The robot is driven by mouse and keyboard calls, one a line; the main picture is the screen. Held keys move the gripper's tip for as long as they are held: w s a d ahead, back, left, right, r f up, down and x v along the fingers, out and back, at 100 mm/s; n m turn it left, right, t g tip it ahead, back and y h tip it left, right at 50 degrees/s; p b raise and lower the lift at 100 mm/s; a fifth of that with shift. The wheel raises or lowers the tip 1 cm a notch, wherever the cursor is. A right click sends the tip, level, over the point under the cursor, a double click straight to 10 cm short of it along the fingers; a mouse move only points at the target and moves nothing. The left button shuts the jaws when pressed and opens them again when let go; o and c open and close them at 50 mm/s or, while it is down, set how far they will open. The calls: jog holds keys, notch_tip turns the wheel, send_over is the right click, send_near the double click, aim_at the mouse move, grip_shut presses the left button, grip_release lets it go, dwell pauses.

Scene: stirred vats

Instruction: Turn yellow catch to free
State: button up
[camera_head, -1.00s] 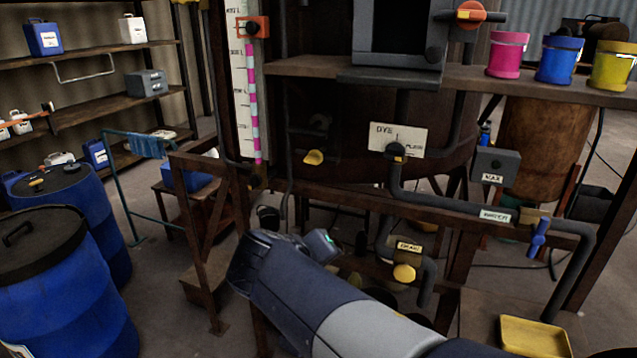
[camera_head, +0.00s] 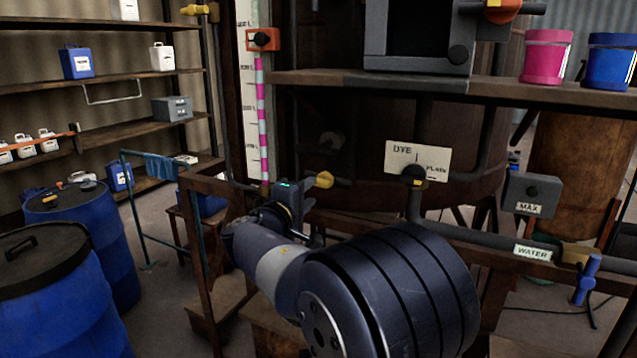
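A yellow knob-like catch (camera_head: 324,180) sits on a dark fitting in front of the large rusty vat, left of the DYE/FLUSH plate (camera_head: 418,160). My arm reaches from the lower middle toward the left, and my gripper (camera_head: 297,199) is close beside the catch, on its left. The gripper is dark with a small green light, seen from behind and the side. Its fingertips are not clear, so I cannot tell whether they touch the catch or how wide they stand. No writing shows by the catch.
A striped level gauge (camera_head: 262,120) stands above the gripper. A dark shelf (camera_head: 330,82) runs overhead, bearing pink (camera_head: 546,57) and blue (camera_head: 612,62) tubs. A MAX box (camera_head: 531,194) and a blue WATER valve (camera_head: 586,279) are at right. Blue drums (camera_head: 60,300) stand at left.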

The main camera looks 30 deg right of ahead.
aim_at(319, 185)
jog(key=p+x, duration=0.1)
jog(key=x, duration=0.4)
grip_shut()
dwell(0.3)
